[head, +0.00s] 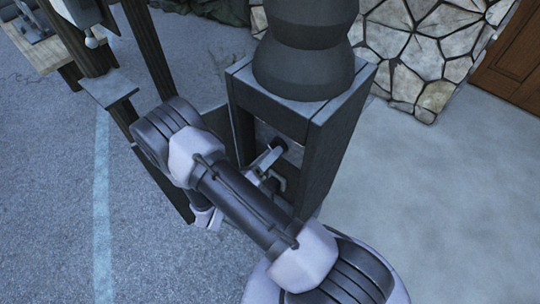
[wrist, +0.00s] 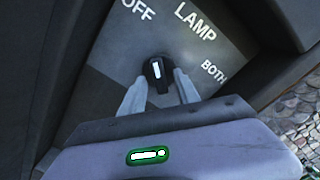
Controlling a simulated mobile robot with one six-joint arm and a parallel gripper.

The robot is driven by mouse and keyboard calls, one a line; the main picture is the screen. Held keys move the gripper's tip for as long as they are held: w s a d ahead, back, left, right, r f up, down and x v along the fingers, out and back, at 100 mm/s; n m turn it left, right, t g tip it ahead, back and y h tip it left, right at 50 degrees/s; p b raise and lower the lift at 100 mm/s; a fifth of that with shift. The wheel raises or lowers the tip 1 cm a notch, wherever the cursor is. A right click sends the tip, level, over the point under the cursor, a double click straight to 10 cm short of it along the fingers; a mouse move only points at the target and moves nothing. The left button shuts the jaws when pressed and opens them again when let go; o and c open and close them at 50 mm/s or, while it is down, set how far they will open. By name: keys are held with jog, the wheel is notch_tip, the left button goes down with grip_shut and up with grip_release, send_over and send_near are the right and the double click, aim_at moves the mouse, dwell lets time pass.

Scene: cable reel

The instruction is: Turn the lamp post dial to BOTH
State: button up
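The dial (wrist: 158,75) is a black knob with a white pointer mark on a grey plate (wrist: 100,58) lettered OFF, LAMP and BOTH. Its pointer is upward in the wrist view, between OFF and LAMP and nearer OFF; BOTH is to the right. My gripper (wrist: 159,82) is open, with one pale finger on each side of the knob. Narrow gaps seem to show between the fingers and the knob; contact is not clear. In the head view, the dark lamp post (head: 333,145) has the plate (head: 292,150) in its recessed side. My arm hides the dial there.
Dark wooden posts and a small ledge (head: 108,88) stand left of my arm. A stone wall (head: 425,45) and a brown door (head: 515,60) are behind. Open paving (head: 430,190) lies to the right of the post. The post's frame closely surrounds the plate.

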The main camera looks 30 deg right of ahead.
grip_shut()
jog(key=shift+m, duration=0.3)
jog(key=shift+w+a+m+b, duration=0.1)
jog(key=shift+m+b, duration=0.3)
jog(key=shift+m, duration=4.4)
jog(key=shift+w+m+b, duration=0.1)
jog(key=shift+m+b, duration=0.3)
jog(key=shift+m, duration=4.4)
